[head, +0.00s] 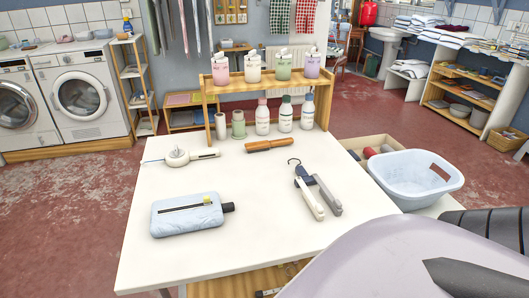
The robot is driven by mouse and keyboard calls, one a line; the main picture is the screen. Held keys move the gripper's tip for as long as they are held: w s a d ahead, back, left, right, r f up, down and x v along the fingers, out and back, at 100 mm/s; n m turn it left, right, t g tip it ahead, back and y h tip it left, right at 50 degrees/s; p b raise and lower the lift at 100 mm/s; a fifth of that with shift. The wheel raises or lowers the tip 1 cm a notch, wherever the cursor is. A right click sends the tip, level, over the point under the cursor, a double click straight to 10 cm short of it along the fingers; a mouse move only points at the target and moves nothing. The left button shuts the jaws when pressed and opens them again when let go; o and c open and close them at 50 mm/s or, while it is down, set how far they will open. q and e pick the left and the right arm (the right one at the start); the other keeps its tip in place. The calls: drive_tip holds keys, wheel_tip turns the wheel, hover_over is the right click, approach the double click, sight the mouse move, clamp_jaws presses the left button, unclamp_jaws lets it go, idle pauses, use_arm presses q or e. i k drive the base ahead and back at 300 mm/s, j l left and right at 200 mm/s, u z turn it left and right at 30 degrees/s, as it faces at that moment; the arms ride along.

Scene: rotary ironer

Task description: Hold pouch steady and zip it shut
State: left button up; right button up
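The pale blue pouch (186,218) lies flat on the white table (255,235), towards its left front. A thin dark zip line runs along the pouch's upper part, with a yellow pull (206,200) near its right end. A black tab (228,207) sticks out from the pouch's right end. I cannot tell whether the dark line is an open gap or closed teeth. Nothing touches the pouch. Neither of my grippers can be made out in the head view.
A white-and-grey hinged tool with a hook (318,192), a wooden-handled brush (270,145) and a white corded device (178,156) lie around the pouch. Bottles stand beneath a wooden rack (209,98) behind. A blue basket (416,180) is at right. A large lilac shape fills the lower right.

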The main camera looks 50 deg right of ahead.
sight(207, 201)
drive_tip(key=k+l, duration=0.2)
drive_tip(key=l, duration=0.15)
drive_tip(key=k+l, duration=0.15)
drive_tip(key=l, duration=0.2)
drive_tip(key=i+l, duration=0.1)
drive_tip(key=l, duration=0.15)
drive_tip(key=i+l, duration=0.1)
drive_tip(key=l, duration=0.2)
drive_tip(key=i+l, duration=0.3)
drive_tip(key=i, duration=0.25)
